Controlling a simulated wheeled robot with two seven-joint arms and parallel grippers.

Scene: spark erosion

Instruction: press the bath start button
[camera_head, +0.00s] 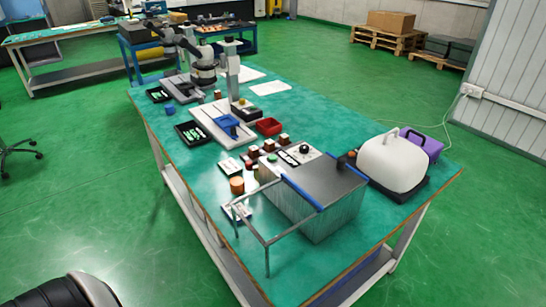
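A grey metal bath (335,220) with blue edging stands on the near part of the green-topped workbench. Behind its left corner is a pale control panel (290,160) with a black knob (304,150) and a small green button (272,158). The button's label is too small to read, so I cannot tell for certain that it is the bath start button. Neither of my grippers is in view. Only a rounded black and white part, probably of my own arm, shows at the bottom left, far from the panel.
A thin metal rod frame sticks out left of the bath. A white jerrycan (393,162) stands in a black tray at the right, before a purple container (425,145). Small blocks, a red tray (268,126) and microscope-like stands fill the bench behind.

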